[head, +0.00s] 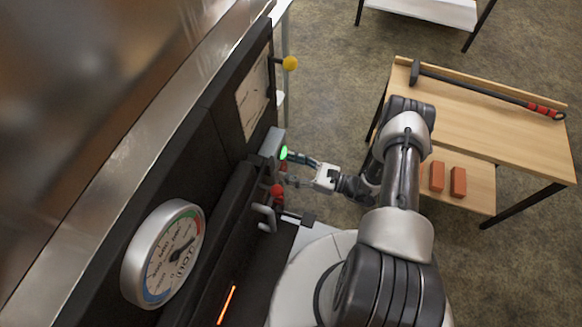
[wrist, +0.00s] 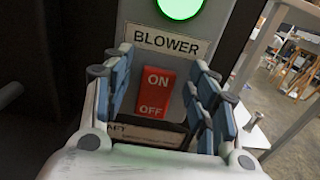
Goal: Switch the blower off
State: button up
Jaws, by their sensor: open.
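The blower switch (wrist: 157,92) is a red rocker marked ON at the top and OFF at the bottom, under a BLOWER label (wrist: 166,40) in the wrist view. A round green lamp (wrist: 181,5) glows above the label. It also shows in the head view (head: 284,153), on a grey box (head: 271,143) on the dark front panel. My gripper (wrist: 160,100) is open, with its blue-padded fingers on either side of the switch in the picture. Nothing is between the fingers that they grip. I cannot tell whether a finger touches the switch. In the head view the switch itself is hard to make out.
A gauge (head: 165,254) and a yellow knob (head: 290,63) are on the panel. A red knob (head: 277,191) and a metal handle (head: 264,218) sit below the lamp.

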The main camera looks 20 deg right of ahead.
jog(key=c, duration=1.1)
jog(key=shift+o, duration=0.2)
jog(key=shift+s+d+f+t+y, duration=0.15)
jog(key=shift+f+t+y, duration=0.15)
jog(key=shift+y, duration=0.2)
jog(key=shift+d+f+t+y, duration=0.15)
jog(key=shift+t+y, duration=0.45)
jog(key=shift+y, duration=0.1)
jog(key=o, duration=1.1)
jog(key=shift+c, duration=0.2)
jog(key=shift+s, duration=0.1)
